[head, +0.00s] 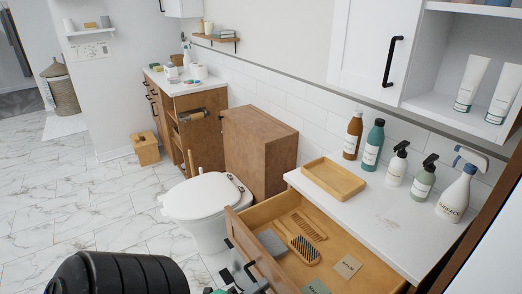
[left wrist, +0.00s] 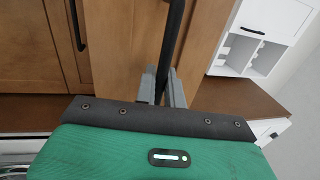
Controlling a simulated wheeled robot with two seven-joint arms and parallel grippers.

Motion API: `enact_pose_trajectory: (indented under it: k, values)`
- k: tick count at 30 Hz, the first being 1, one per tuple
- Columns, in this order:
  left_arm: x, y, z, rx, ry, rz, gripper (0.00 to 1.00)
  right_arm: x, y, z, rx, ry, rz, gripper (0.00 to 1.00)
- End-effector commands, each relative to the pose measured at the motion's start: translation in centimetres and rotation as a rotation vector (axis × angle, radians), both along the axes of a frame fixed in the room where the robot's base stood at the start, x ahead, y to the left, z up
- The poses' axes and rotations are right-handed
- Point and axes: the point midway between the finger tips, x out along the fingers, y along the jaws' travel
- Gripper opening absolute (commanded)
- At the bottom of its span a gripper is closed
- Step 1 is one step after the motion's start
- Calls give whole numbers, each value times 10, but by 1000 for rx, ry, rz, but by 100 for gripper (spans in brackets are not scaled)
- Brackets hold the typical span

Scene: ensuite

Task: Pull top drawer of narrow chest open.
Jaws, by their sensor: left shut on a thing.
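The top drawer (head: 262,262) of the wooden chest under a white top (head: 395,213) stands pulled out, its inside showing. In it lie a brush (head: 304,249), a wooden comb (head: 309,226), a grey item (head: 272,243) and small cards (head: 348,266). My left gripper (head: 246,281) is at the drawer's front, low in the head view. In the left wrist view, its grey fingers (left wrist: 164,88) are shut on a black bar handle (left wrist: 172,40) against a wooden front (left wrist: 125,50). My right gripper is not in view.
A wooden tray (head: 333,179) and several bottles (head: 372,146) stand on the white top. A toilet (head: 203,197) stands just beyond the drawer. A white wall cabinet (head: 375,40) hangs above. Marble floor (head: 90,205) is clear at left.

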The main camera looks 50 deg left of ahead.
Motion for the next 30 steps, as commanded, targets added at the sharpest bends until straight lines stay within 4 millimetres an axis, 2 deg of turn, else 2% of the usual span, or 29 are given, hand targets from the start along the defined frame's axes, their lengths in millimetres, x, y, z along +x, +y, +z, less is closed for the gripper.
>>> enact_pose_trajectory:
  k: [2, 3, 5, 6, 17, 22, 30]
  values:
    - [0, 0, -1, -1, 2, 0, 0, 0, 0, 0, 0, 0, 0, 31]
    - [0, 0, -1, -1, 3, 0, 13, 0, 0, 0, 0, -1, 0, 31]
    - [0, 0, -1, 0, 2, 0, 24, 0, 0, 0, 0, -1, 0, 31]
    - [0, 0, -1, 0, 2, 0, 26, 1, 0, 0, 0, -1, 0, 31]
    - [-6, 0, -3, 0, 3, 1, 26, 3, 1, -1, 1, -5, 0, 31]
    - [-31, 2, -9, 1, 5, 2, 26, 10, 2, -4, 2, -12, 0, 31]
    - [-91, 7, -22, 1, 6, 2, 26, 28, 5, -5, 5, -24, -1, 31]
